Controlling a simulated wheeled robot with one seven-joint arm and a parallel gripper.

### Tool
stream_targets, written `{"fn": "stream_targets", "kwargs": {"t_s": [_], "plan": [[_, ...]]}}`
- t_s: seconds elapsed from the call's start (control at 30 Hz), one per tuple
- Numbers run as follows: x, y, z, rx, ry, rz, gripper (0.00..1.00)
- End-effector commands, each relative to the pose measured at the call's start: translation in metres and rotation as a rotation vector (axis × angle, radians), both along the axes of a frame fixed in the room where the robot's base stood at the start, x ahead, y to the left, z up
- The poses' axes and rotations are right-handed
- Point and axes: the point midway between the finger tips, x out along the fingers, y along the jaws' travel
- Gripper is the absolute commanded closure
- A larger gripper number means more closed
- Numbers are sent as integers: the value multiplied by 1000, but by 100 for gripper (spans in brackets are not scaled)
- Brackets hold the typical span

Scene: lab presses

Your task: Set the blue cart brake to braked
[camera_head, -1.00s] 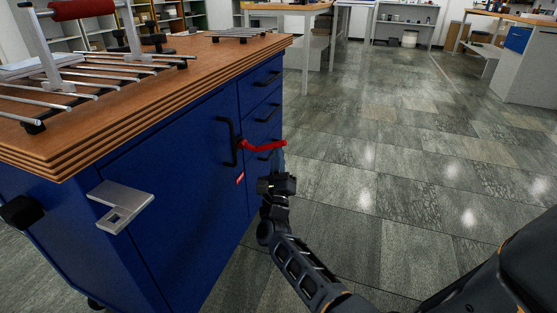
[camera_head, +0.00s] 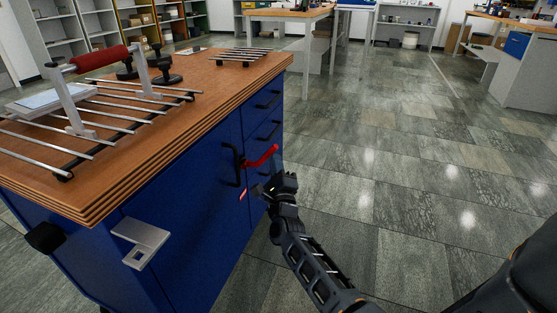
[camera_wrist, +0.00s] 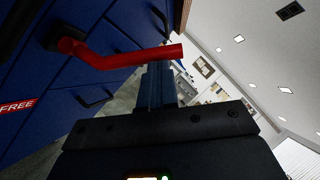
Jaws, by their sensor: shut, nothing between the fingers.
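The blue cart (camera_head: 190,190) stands at the left with a brown wooden top. Its red brake lever (camera_head: 262,156) sticks out from the side panel near the drawers and slants up to the right. The lever (camera_wrist: 125,58) also crosses the upper left of the wrist view. A red label (camera_wrist: 17,107) reading "FREE" is on the panel below the lever's pivot. My gripper (camera_head: 264,188) is shut and empty, just below the lever. In the wrist view its fingers (camera_wrist: 158,80) reach up close to the lever's outer end; I cannot tell whether they touch it.
Black handles (camera_head: 231,165) stick out from the cart beside the lever. A metal bracket (camera_head: 148,236) juts from its near end. A metal rack and a red-handled frame (camera_head: 100,57) stand on top. The tiled floor (camera_head: 400,170) at the right is clear.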

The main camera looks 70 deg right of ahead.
Motion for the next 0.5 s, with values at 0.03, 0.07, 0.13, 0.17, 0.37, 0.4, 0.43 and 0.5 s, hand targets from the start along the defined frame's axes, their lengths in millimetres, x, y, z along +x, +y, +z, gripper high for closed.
{"fn": "stream_targets", "kwargs": {"t_s": [0.03, 0.07, 0.13, 0.17, 0.37, 0.4, 0.43, 0.5], "plan": [[2, 0, 16, -3, 35, 1, 100], [3, 0, 18, -5, 58, 0, 100], [7, 0, 25, -9, 112, 1, 100], [8, 1, 27, -12, 135, 0, 100], [19, 1, 43, -23, 288, 1, 100], [22, 1, 46, -26, 319, 1, 100], [24, 2, 47, -26, 340, 1, 100], [28, 2, 51, -31, 389, 1, 100]]}}
